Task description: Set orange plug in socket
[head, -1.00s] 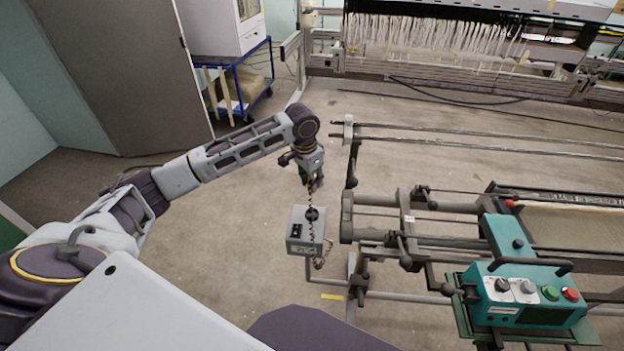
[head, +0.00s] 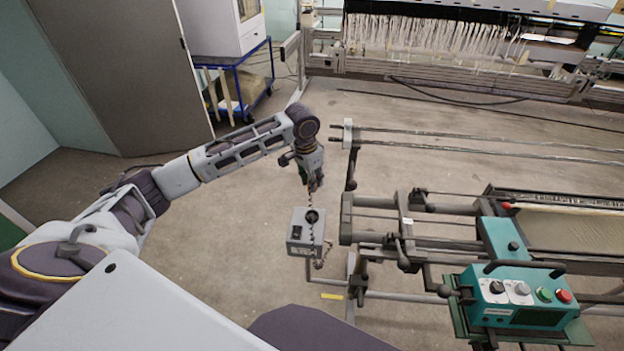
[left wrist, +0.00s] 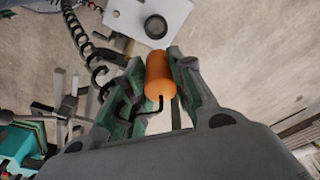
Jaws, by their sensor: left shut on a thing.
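My left gripper (head: 315,184) is above and slightly behind the grey socket box (head: 305,231) in the head view. In the left wrist view its green fingers (left wrist: 160,92) are shut on the orange plug (left wrist: 160,76), a cylinder with a dark coiled cord (left wrist: 98,72). The plug is mostly hidden in the head view. The round dark socket (head: 312,216) is on top of the box, and it also shows in the left wrist view (left wrist: 156,27), beyond the plug's far end. The plug appears apart from the socket. My right gripper is not in view.
A metal frame with rails (head: 400,200) stands right of the box. A teal control unit (head: 515,297) with knobs and buttons sits at the front right. A loom (head: 450,65) and a blue cart (head: 240,80) stand behind. Open floor lies left of the box.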

